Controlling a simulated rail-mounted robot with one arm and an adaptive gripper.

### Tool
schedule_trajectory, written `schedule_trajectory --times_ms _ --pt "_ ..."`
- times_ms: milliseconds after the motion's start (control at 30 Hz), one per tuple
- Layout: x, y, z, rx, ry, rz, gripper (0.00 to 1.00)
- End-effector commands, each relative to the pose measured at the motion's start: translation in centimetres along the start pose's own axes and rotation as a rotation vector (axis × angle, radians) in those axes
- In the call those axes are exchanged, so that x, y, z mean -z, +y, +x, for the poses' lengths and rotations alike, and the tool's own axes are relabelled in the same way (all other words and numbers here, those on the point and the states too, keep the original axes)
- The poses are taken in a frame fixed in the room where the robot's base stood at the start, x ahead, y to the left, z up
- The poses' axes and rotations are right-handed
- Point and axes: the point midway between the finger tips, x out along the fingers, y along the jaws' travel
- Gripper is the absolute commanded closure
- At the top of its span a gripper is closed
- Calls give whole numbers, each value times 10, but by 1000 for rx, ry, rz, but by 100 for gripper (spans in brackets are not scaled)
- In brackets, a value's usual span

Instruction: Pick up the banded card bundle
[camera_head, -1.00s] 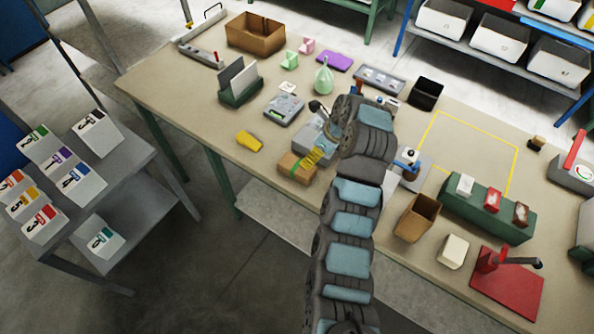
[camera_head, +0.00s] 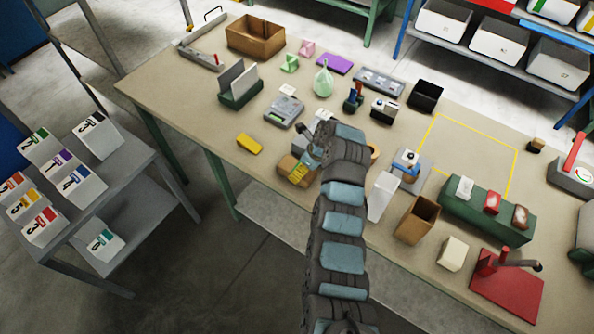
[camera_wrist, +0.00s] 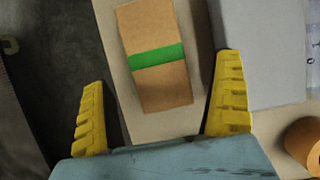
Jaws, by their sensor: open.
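The banded card bundle is a brown block with a green band around its middle. In the wrist view the bundle (camera_wrist: 163,85) lies on the bench, slightly tilted in the picture, near the front edge. My gripper (camera_wrist: 160,78) is open, with one yellow finger on each side of the bundle's lower end and gaps between fingers and bundle. In the head view my gripper (camera_head: 299,173) is over the bundle (camera_head: 285,161), which is partly hidden by it. I cannot tell how far above the bundle the fingertips are.
A grey box (camera_wrist: 262,45) stands close to the right finger in the wrist view. An orange-brown roll (camera_wrist: 306,143) lies at lower right. A yellow item (camera_head: 249,143) lies left of the bundle. Bare bench lies left of the bundle.

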Motion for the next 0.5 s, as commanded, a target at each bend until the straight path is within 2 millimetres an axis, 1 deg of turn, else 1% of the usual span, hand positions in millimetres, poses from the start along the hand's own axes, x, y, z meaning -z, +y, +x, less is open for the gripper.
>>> schedule_trajectory --times_ms 367,500 --pt "-3 3 27 -7 3 1 4" --pt "-5 2 35 -3 1 0 4"
